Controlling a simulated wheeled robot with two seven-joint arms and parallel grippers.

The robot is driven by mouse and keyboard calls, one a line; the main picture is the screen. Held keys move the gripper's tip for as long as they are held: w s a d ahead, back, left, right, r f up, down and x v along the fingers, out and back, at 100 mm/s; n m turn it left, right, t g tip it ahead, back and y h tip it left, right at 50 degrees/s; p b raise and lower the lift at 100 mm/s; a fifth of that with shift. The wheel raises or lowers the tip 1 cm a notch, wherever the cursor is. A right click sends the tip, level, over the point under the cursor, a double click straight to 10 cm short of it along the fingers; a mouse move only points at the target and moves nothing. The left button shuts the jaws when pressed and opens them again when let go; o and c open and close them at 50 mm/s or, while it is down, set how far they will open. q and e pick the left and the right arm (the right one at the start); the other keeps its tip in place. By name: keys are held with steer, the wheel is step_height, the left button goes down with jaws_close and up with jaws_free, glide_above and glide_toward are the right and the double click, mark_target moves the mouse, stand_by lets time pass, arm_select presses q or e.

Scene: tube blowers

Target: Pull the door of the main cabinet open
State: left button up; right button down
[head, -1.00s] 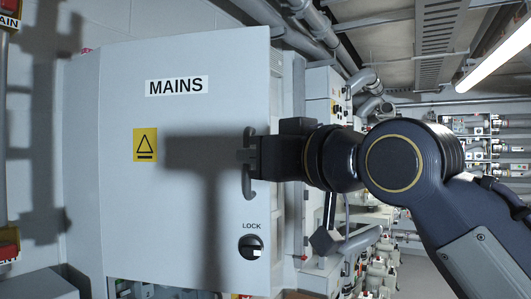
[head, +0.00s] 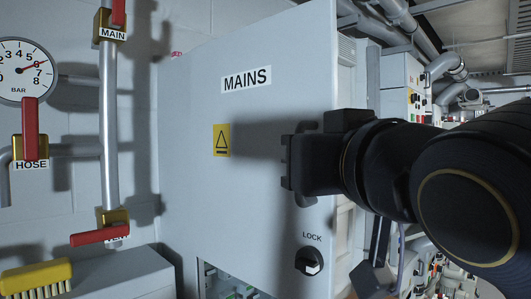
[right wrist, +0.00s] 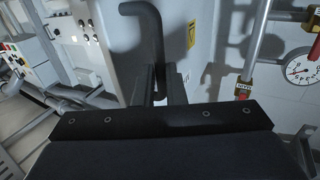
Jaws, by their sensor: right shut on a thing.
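The main cabinet's grey door (head: 245,130) carries a MAINS label and a yellow warning sign. It stands ajar, with inside parts showing below its lower edge in the head view. My right gripper (head: 291,162) is shut on the dark door handle (right wrist: 152,35) near the door's right edge. In the right wrist view the handle's bent bar runs down between the two fingers of the right gripper (right wrist: 159,75). The handle is mostly hidden by the gripper in the head view. The lock knob (head: 309,261) sits below it. My left gripper is not in view.
A pressure gauge (head: 27,70), pipes and red-handled valves (head: 31,130) are on the wall left of the door. A yellow brush (head: 36,278) lies on a grey box (head: 110,272) at lower left. Equipment and pipes stand close on the right.

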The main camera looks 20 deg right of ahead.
steer(key=c, duration=1.9)
jaws_free()
steer(key=shift+w+a, duration=0.1)
steer(key=shift+w, duration=0.1)
steer(key=o, duration=0.4)
steer(key=shift+w+a+f, duration=0.1)
steer(key=shift+w+a, duration=0.2)
steer(key=shift+w, duration=0.45)
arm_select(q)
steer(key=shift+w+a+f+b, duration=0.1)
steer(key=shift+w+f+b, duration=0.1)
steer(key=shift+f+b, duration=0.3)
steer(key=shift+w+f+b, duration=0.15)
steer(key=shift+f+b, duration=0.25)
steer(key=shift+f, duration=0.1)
arm_select(e)
steer(key=s, duration=0.8)
steer(key=shift+s+a, duration=0.3)
steer(key=shift+s, duration=0.05)
